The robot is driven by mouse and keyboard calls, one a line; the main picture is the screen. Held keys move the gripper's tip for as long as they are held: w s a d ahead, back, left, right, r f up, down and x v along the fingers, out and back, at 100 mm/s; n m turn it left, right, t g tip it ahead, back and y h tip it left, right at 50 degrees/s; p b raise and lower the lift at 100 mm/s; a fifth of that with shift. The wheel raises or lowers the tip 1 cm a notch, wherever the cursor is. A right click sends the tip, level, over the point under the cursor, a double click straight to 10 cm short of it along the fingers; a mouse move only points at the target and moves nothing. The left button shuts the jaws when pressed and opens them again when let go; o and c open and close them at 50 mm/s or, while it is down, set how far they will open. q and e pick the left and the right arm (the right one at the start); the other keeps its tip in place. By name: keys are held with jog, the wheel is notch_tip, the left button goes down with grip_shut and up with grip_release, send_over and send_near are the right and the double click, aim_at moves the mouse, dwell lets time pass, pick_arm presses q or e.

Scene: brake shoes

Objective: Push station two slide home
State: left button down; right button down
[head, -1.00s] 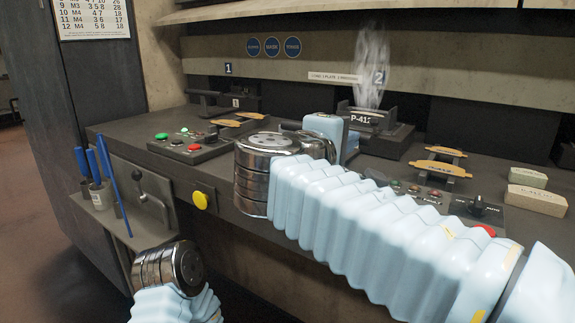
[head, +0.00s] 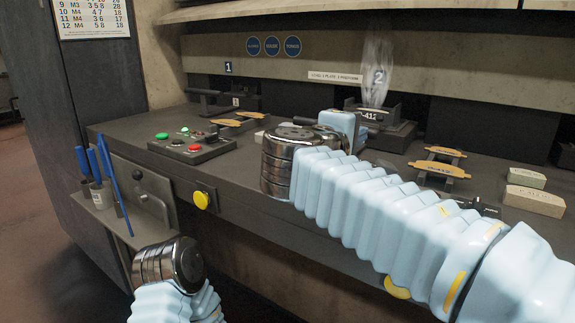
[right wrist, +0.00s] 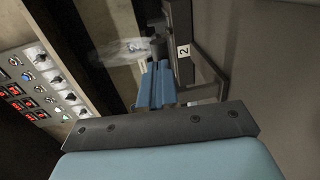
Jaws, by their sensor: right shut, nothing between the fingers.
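Station two (head: 395,136) is a dark fixture at the back of the bench, under the tag "2" (head: 379,76). Its slide carries a plate marked "412" (head: 371,115). My right gripper shows its pale blue body (head: 338,122) just in front and left of the station; its fingertips are hidden there. In the right wrist view its blue fingers (right wrist: 156,85) are together and empty, pointing at a dark upright post (right wrist: 158,46) near the "2" tag. Whether they touch it I cannot tell. My left arm is at bottom left, its gripper out of view.
A whitish see-through plume (head: 377,68) rises at station two. Station one (head: 225,101) is at back left, behind a button box (head: 192,145). Tan brake shoes (head: 440,168) and blocks (head: 535,200) lie right. My right forearm covers part of the bench front.

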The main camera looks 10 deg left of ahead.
jog(key=p, duration=0.1)
send_near(380, 119)
jog(key=shift+s+d+f, duration=0.15)
jog(key=shift+s+d, duration=0.05)
jog(key=shift+s, duration=0.15)
dwell(0.3)
jog(key=shift+w+d+p, duration=0.15)
jog(key=shift+w+p, duration=0.1)
jog(key=shift+p, duration=0.05)
jog(key=shift+r+p+x, duration=0.2)
jog(key=shift+p+x, duration=0.45)
jog(key=shift+x, duration=1.15)
jog(key=shift+r+p+x, duration=0.15)
jog(key=shift+p+x, duration=0.5)
jog(key=shift+x, duration=1.1)
jog(key=shift+w, duration=0.1)
jog(key=shift+s+a+b, duration=0.25)
jog(key=shift+s+b, duration=0.3)
jog(key=shift+s, duration=0.05)
jog(key=b+v, duration=0.2)
jog(key=v, duration=0.5)
jog(key=shift+b, duration=0.35)
